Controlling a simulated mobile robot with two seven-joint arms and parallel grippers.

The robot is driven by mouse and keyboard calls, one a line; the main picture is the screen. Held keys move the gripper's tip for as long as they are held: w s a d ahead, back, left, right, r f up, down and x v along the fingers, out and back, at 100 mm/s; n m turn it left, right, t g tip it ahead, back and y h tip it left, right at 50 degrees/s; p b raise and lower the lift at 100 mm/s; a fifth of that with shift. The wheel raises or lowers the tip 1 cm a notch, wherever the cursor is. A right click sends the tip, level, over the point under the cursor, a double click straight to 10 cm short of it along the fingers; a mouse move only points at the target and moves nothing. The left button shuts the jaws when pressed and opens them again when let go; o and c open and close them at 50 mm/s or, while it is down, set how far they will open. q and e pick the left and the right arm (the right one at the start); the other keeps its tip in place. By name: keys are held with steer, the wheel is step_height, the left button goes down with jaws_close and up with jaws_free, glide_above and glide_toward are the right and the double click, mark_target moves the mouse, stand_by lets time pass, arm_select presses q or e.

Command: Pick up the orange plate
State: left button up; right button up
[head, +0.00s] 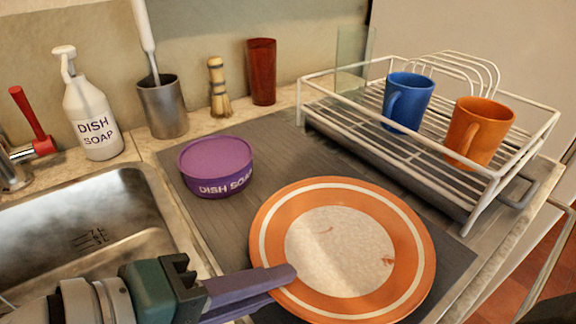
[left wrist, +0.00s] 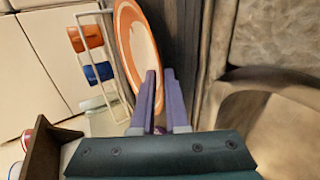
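The orange plate (head: 405,235), with a white ring and a pale speckled centre, is at the lower middle of the head view, over the dark mat. It also shows in the left wrist view (left wrist: 127,25). My left gripper (head: 282,285) is at its near-left rim. One purple finger lies over the rim, and the other passes under it, its tip hidden by the plate. In the left wrist view the fingers (left wrist: 160,75) stand close together with the rim between them. My right gripper is not in view.
A purple dish soap tub (head: 215,165) sits behind the plate. A white wire rack (head: 480,172) with a blue mug (head: 408,100) and an orange mug (head: 480,130) stands at the right. The sink (head: 85,235) is at left. A soap bottle (head: 92,110) and metal holder (head: 163,105) line the wall.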

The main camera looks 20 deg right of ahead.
arm_select(q)
jaws_close()
stand_by(1.2)
steer(key=shift+r, duration=0.1)
